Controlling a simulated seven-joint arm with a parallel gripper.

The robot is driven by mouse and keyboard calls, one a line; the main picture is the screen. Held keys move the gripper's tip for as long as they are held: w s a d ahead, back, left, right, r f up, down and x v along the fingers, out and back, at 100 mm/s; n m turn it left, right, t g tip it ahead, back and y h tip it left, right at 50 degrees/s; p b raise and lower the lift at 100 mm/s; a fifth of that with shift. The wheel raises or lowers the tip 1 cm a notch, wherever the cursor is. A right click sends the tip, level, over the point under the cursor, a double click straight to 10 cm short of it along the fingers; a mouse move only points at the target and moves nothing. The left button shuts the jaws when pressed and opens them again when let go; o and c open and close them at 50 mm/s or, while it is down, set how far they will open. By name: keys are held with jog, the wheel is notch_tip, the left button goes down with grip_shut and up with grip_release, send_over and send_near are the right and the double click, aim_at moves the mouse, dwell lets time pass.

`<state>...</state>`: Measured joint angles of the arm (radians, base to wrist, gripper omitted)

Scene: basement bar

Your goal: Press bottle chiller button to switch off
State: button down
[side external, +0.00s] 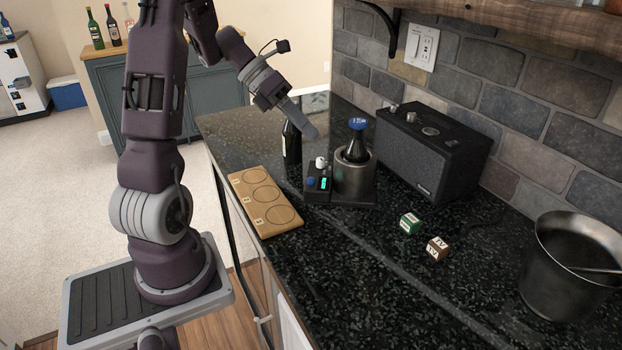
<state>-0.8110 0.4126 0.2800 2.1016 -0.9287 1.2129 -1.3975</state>
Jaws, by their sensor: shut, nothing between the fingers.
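The bottle chiller (352,179) stands on the dark counter, a grey cylinder with a dark blue-capped bottle (357,146) upright in it. Its control box (317,187) is on the left side, with a lit teal display (323,183), a blue button (310,182) and a white knob (321,162). My gripper (311,132) is shut and empty. It appears above and behind the control box, to the left of the bottle's cap, and apart from the button. From this view I cannot tell its exact distance to the box.
A dark bottle (291,142) stands behind the control box, close to my gripper in the picture. A black speaker (432,150) is at the right. A wooden board (264,200), green die (409,222), brown die (437,248) and metal bucket (567,265) are nearer.

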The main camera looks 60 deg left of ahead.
send_over(307, 182)
jog(key=shift+f, duration=4.4)
jog(key=shift+f, duration=0.1)
jog(key=shift+f, duration=0.3)
jog(key=shift+f, duration=0.4)
jog(key=shift+r, duration=0.8)
